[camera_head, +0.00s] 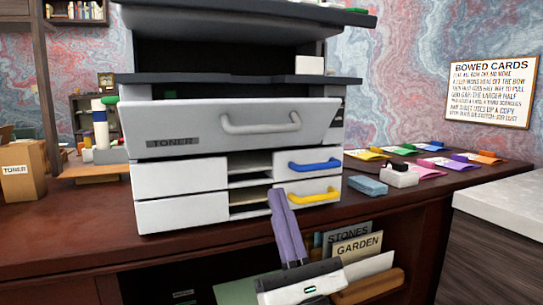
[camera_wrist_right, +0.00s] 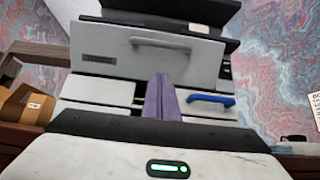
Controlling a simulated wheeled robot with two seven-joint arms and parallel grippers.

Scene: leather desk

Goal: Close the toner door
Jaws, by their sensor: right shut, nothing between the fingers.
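The toner door (camera_head: 225,124) is the wide grey front panel of the printer, with a TONER label at its lower left and a curved grey handle (camera_head: 261,123). Its top edge leans outward from the printer body, so it stands partly open. My right gripper (camera_head: 275,192) is shut and empty, its purple fingers together in front of the lower drawers, below the door. In the right wrist view the toner door (camera_wrist_right: 141,60) and its handle (camera_wrist_right: 160,43) show beyond the shut fingers, with a gap between. My left gripper is not in view.
Drawers with a blue handle (camera_head: 314,165) and a yellow handle (camera_head: 314,196) sit below the door. A cardboard box (camera_head: 22,170) stands at left. Coloured cards (camera_head: 428,171) and a blue block (camera_head: 368,186) lie on the right of the desk. Books (camera_head: 357,242) stand below the desk edge.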

